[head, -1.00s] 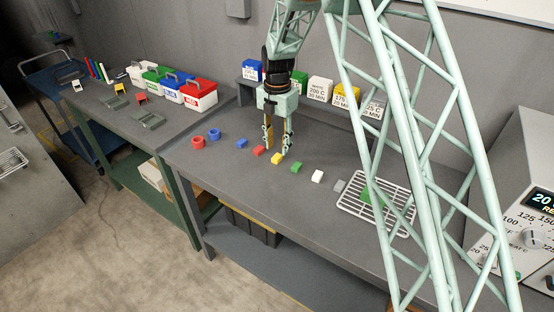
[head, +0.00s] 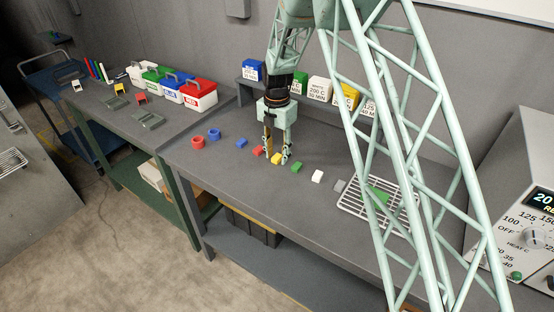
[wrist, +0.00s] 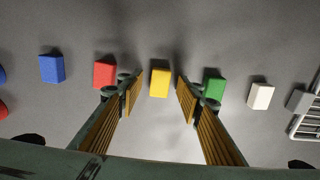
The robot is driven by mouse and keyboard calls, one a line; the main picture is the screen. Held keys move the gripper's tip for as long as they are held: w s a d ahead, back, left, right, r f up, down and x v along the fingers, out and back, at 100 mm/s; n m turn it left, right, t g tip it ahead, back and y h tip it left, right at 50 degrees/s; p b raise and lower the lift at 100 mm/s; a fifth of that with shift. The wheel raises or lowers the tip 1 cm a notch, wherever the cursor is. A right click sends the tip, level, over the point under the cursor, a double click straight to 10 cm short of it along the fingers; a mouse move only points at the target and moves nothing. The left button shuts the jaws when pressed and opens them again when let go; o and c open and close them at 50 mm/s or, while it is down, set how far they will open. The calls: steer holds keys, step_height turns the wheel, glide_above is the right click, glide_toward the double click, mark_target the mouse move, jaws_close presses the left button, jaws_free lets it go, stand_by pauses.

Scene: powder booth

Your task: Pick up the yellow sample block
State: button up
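The yellow sample block (head: 276,158) lies on the grey bench in a row of coloured blocks. In the wrist view the yellow block (wrist: 160,83) sits between and slightly beyond my two fingertips, with a gap on each side. My gripper (head: 276,157) points down over the block, its fingers spread to either side of it. In the wrist view my gripper (wrist: 157,88) is open and empty. The head view does not show clearly how high the fingertips are above the bench.
A red block (wrist: 105,75) lies close to the left finger and a green block (wrist: 214,88) close to the right finger. A white block (head: 317,176) and a wire rack (head: 352,206) are farther right. Coloured powder boxes (head: 319,89) stand behind. The bench front is clear.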

mark_target(277, 156)
steer(key=shift+c, duration=0.5)
steer(key=c, duration=0.8)
steer(key=shift+r, duration=0.1)
steer(key=shift+c, duration=0.2)
steer(key=shift+r, duration=1.55)
steer(key=shift+s+d+r, duration=0.1)
steer(key=shift+s+r, duration=0.05)
steer(key=shift+r, duration=0.05)
steer(key=s+d, duration=0.2)
steer(key=s, duration=0.2)
steer(key=s+d+r, duration=0.1)
steer(key=s+d, duration=0.2)
steer(key=s, duration=0.2)
steer(key=s+d, duration=0.3)
steer(key=s, duration=0.1)
steer(key=shift+s+r, duration=0.15)
steer(key=shift+s, duration=0.1)
